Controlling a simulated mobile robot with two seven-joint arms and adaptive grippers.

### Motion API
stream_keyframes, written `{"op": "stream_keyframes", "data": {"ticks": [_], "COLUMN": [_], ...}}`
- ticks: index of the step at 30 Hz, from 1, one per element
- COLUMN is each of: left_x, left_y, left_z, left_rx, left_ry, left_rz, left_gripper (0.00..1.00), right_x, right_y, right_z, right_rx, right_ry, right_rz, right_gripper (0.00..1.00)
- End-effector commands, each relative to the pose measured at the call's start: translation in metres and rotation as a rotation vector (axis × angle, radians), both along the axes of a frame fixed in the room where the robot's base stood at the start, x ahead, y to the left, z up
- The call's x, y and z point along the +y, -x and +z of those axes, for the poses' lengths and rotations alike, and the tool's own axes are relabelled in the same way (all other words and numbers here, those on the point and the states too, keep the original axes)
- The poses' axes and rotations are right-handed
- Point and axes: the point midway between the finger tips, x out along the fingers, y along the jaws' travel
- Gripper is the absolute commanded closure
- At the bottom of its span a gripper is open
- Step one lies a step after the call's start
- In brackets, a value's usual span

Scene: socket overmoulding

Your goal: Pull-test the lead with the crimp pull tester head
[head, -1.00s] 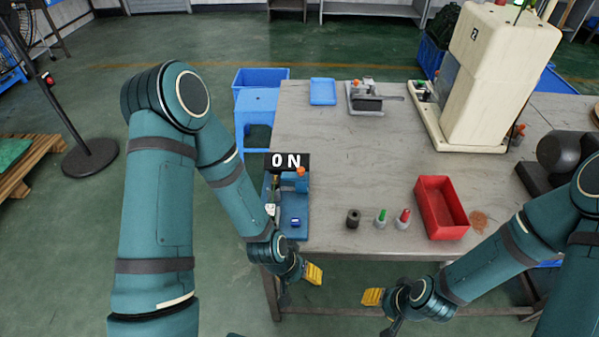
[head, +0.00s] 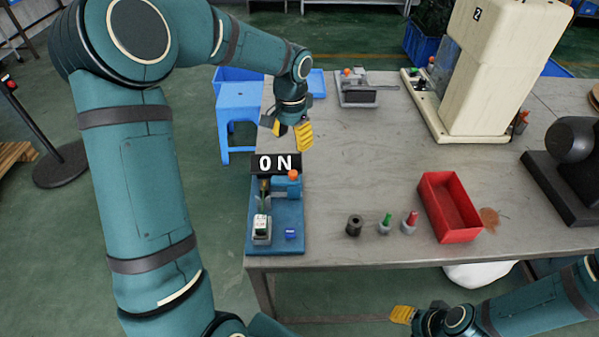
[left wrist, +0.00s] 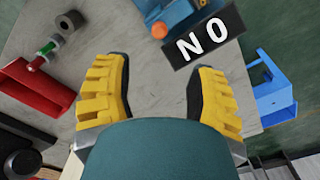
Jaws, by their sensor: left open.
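I cannot make out the lead. My left gripper (head: 288,132) is open and empty, above the table just behind the sign. In the left wrist view its yellow fingers (left wrist: 158,92) are wide apart, with the sign and knob beyond them. My right gripper (head: 420,316) is low, before the table's front edge.
A dark bushing (head: 354,225), a green-tipped piece (head: 385,223), a red-tipped piece (head: 409,222) and a red bin (head: 450,208) stand along the front. A grey fixture (head: 358,96) and a tall cream machine (head: 500,70) stand at the back. The table's middle is clear.

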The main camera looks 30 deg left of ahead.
Motion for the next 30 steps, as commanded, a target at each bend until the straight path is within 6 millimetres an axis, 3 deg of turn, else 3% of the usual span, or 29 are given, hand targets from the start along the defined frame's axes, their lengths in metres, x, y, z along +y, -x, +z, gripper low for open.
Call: {"op": "stream_keyframes", "data": {"ticks": [12,18,24,30], "left_x": [-0.001,-0.001,-0.001,-0.001], "left_y": [0.001,0.001,0.001,0.0], "left_z": [-0.082,-0.113,-0.129,-0.131], "left_rx": [0.005,0.004,0.003,0.002], "left_ry": [0.004,0.003,0.002,0.003], "left_rz": [0.0,0.0,0.0,0.0], "left_gripper": [0.44,0.44,0.44,0.44], "right_x": [-0.001,-0.001,-0.001,-0.001], "right_y": [-0.003,-0.005,-0.006,-0.006], "right_z": [-0.019,-0.026,-0.029,-0.03], "right_rx": [-0.009,-0.012,-0.014,-0.014], "right_ry": [0.002,0.003,0.003,0.003], "right_rz": [-0.002,-0.004,-0.004,-0.004], "right_gripper": [0.53,0.53,0.53,0.53]}}
